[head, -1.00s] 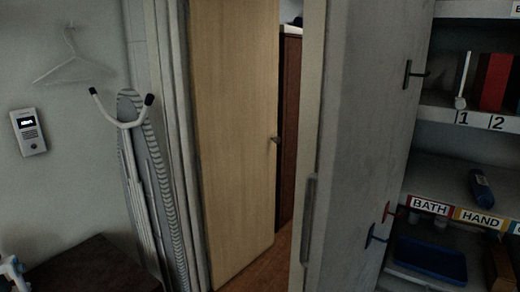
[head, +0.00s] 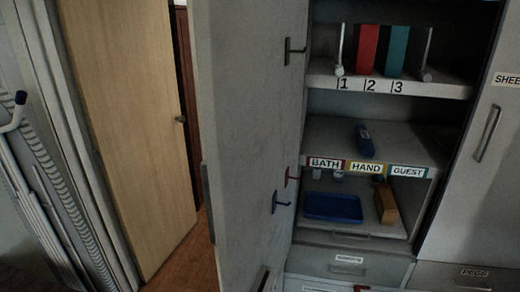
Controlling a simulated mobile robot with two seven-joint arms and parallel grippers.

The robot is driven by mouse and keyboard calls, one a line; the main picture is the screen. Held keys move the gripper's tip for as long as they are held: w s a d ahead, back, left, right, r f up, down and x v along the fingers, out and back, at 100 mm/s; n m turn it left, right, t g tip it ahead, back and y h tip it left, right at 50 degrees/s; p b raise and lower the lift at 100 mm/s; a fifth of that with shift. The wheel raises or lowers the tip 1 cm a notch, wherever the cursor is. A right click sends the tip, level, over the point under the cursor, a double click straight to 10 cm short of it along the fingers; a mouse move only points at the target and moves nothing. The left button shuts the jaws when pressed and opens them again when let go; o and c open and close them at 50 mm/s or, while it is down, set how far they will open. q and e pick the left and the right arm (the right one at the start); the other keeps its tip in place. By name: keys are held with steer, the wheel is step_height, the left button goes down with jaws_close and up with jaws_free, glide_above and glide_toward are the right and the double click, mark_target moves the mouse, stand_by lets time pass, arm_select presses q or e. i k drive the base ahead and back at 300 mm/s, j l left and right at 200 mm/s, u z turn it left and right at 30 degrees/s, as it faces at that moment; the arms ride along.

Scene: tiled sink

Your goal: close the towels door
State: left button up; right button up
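A tall grey cabinet door (head: 248,120) stands wide open in the head view, its inner face with hooks turned toward the shelves. I take it as the towels door, since the cabinet behind it (head: 345,238) has shelf labels reading BATH, HAND and GUEST; no towels label shows on the door itself. A handle (head: 207,188) shows at the door's left edge. The door's lower end is cut off by the picture. Neither of my grippers is in view.
The shelves hold several upright books (head: 382,50), a blue bottle (head: 364,140), a blue tray (head: 333,207) and a tan block (head: 385,203). A closed cabinet door (head: 485,150) stands at right. A wooden door (head: 125,120) and an ironing board (head: 50,170) are at left.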

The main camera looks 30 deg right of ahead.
mark_target(251, 54)
steer(key=i+j+z, duration=0.15)
steer(key=j+z, duration=0.15)
steer(key=z, duration=0.15)
steer(key=i+j+z, duration=0.1)
steer(key=j+z, duration=0.35)
steer(key=i+j+z, duration=0.1)
steer(key=j+z, duration=0.15)
steer(key=z, duration=0.2)
steer(key=j+z, duration=0.45)
steer(key=k+l, duration=0.05)
steer(key=l, duration=0.05)
